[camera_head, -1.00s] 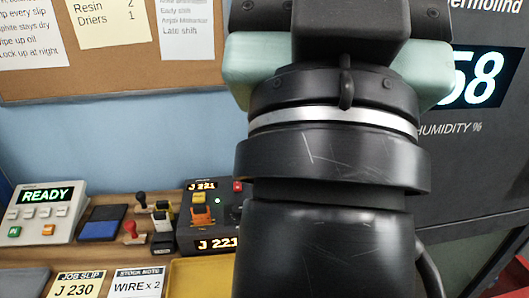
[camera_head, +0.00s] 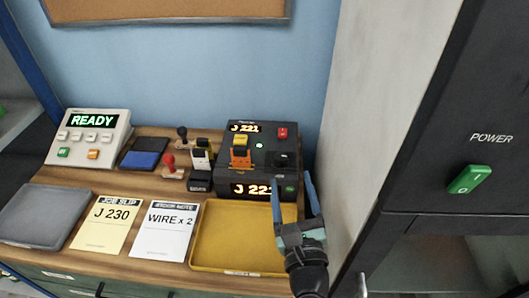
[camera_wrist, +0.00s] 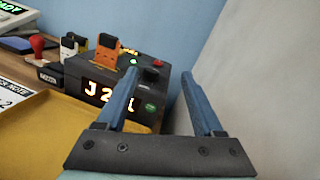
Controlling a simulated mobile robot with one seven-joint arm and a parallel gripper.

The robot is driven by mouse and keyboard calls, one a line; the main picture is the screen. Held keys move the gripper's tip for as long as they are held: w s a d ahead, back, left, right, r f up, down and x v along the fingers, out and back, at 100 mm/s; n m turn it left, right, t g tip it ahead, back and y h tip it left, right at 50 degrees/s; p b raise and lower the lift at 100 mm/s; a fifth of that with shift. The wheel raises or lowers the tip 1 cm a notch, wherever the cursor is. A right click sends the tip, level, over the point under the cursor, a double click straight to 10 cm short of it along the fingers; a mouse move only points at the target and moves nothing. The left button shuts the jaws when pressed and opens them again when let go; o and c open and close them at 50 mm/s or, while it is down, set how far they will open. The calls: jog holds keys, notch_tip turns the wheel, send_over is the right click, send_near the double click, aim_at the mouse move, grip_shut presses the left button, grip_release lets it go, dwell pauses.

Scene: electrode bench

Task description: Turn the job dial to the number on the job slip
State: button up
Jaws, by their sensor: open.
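The yellow job slip (camera_head: 98,226) lies on the bench and reads J 230. The black job box (camera_head: 258,158) stands at the back right of the bench. Its rear display (camera_head: 244,127) reads J 221. Its front display (camera_head: 252,190) shows J 22, with the last digit partly hidden by a finger. A black knob (camera_head: 286,160), which looks like the dial, sits on the box's right side; it also shows in the wrist view (camera_wrist: 150,75). My gripper (camera_head: 294,180) is open and empty in front of the box's right side. In the wrist view its blue fingers (camera_wrist: 160,74) point toward the box, apart from the knob.
A yellow tray (camera_head: 225,262) lies in front of the box. A pale wall panel (camera_head: 365,150) rises close to my gripper's right. Stamps (camera_head: 172,170), a stock note (camera_head: 165,230), a grey tray (camera_head: 40,218) and a READY console (camera_head: 88,138) stand further left.

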aim_at(281, 161)
notch_tip(281, 161, down, 4)
jog(key=m, duration=0.2)
jog(key=shift+a+r+m, duration=0.15)
jog(key=shift+r+m, duration=0.1)
jog(key=shift+m, duration=0.15)
jog(key=w, duration=0.4)
jog(key=w+a, duration=0.1)
jog(key=w, duration=0.3)
jog(key=w+a, duration=0.1)
jog(key=w, duration=0.3)
jog(key=shift+a+b, duration=0.1)
jog(key=shift+b, duration=0.25)
grip_shut()
